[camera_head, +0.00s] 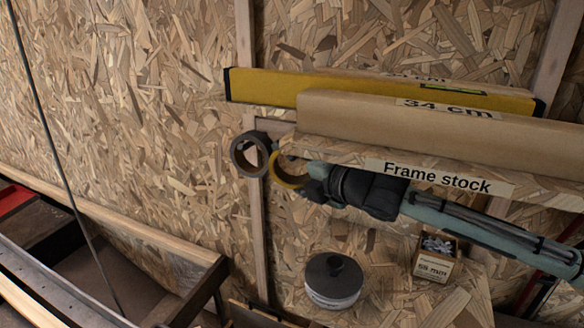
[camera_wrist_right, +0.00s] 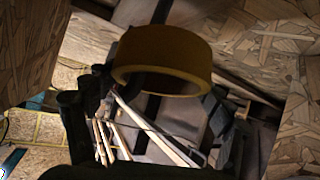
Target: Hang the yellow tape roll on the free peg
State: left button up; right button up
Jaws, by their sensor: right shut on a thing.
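The yellow tape roll (camera_head: 283,182) is at the left end of the "Frame stock" shelf, just below its level. My right gripper (camera_head: 306,187) reaches in from the right and is shut on the roll. In the right wrist view the yellow roll (camera_wrist_right: 170,52) fills the upper middle, tilted, with its open centre partly showing. A black tape roll (camera_head: 237,158) hangs by the wall stud, just left of the yellow roll and close to it. I cannot make out a bare peg; the rolls and gripper may hide it. My left gripper is not in view.
The shelf (camera_head: 545,192) above my right arm carries a yellow bar (camera_head: 265,86) and a long cardboard box (camera_head: 350,112). The board wall at left is clear.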

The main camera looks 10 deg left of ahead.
jog(key=o, duration=1.3)
jog(key=shift+c, duration=0.2)
jog(key=f+v, duration=0.3)
jog(key=v, duration=1.3)
jog(key=shift+s+d, duration=0.55)
